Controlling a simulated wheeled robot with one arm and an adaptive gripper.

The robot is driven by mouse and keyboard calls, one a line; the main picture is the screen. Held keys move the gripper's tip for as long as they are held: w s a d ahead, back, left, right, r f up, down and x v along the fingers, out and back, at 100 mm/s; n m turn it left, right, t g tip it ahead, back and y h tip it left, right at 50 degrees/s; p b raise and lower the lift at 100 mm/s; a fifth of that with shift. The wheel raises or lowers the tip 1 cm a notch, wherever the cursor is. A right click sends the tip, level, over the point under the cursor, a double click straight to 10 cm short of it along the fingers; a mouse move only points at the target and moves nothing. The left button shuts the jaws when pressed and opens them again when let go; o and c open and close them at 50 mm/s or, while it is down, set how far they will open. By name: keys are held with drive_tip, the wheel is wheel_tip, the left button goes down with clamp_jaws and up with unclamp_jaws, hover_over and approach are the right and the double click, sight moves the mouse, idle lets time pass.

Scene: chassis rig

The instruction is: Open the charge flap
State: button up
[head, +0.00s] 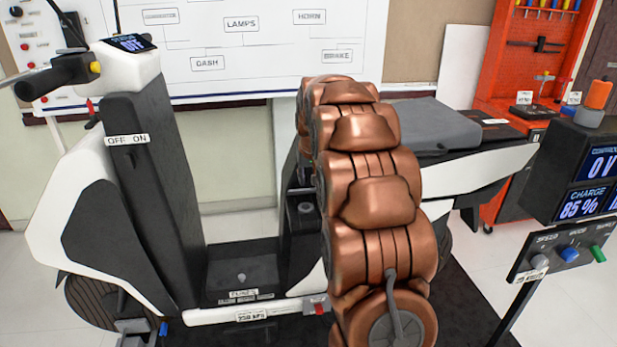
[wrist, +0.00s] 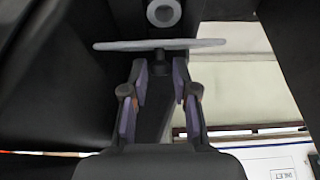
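The charge flap cannot be picked out for certain in either view. In the wrist view my gripper (wrist: 160,66) has its two fingers apart, with a dark gap between them. A thin grey bar (wrist: 210,43) lies crosswise just beyond the fingertips; I cannot tell whether they touch it. A pale round ring-shaped part (wrist: 163,12) is beyond the bar on a dark surface. In the head view my copper arm reaches toward the scooter (head: 150,170) and hides my gripper and part of the area under the seat (head: 430,125).
A console with screens (head: 590,180) and a switch panel (head: 565,250) stand at the right. A red tool rack (head: 530,50) and a whiteboard (head: 230,45) are behind. The scooter's footwell (head: 240,270) is open. A label (wrist: 285,165) shows at the wrist view's lower right.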

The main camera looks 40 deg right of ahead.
clamp_jaws()
drive_tip(key=shift+w+r, duration=0.1)
idle(0.4)
